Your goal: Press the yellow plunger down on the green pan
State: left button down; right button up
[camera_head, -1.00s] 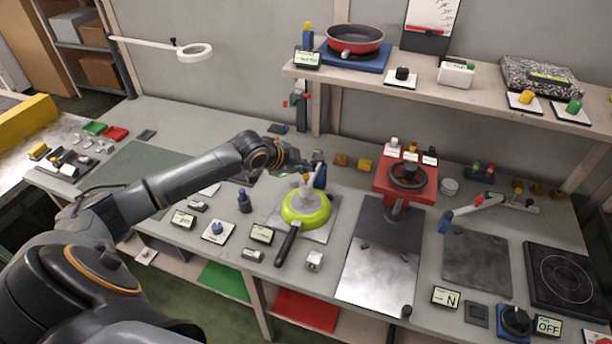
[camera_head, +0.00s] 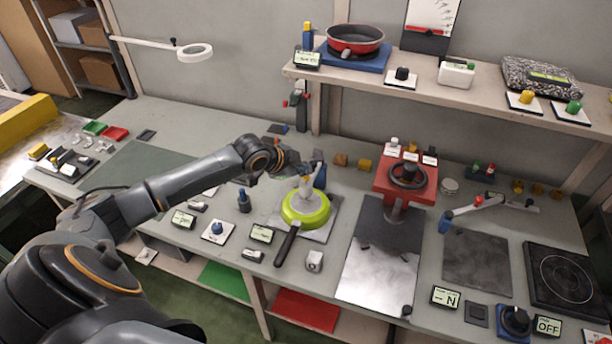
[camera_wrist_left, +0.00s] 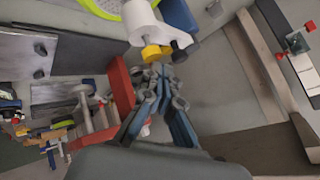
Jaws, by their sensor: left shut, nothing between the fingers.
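The pan's green rim (camera_wrist_left: 102,6) shows at the top edge. My left gripper (camera_head: 311,170) is shut and empty right at the plunger; its fingertips (camera_wrist_left: 158,72) look close to the yellow end, but contact is unclear. In the head view the plunger is hidden.
A blue post (camera_head: 320,176) stands just behind the cylinder. A red press with a black wheel (camera_head: 407,176) is to the right. A shelf (camera_head: 440,92) overhangs the back right.

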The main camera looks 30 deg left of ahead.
pick_arm(q)
jog(key=shift+f+b, duration=0.5)
jog(key=shift+f, duration=0.55)
dwell(0.6)
jog(key=shift+s+f, duration=0.3)
jog(key=shift+f, duration=0.1)
dwell(0.5)
jog(key=shift+w+r+p, duration=0.25)
jog(key=shift+r+p, duration=0.6)
jog(key=shift+r, duration=0.1)
jog(key=shift+a+r+p, duration=0.1)
jog(key=shift+r+p, duration=0.25)
jog(key=shift+r, duration=0.3)
jog(key=shift+w+r, duration=0.1)
jog(key=shift+r, duration=0.05)
notch_tip(320, 180, up, 5)
jog(key=p, duration=0.5)
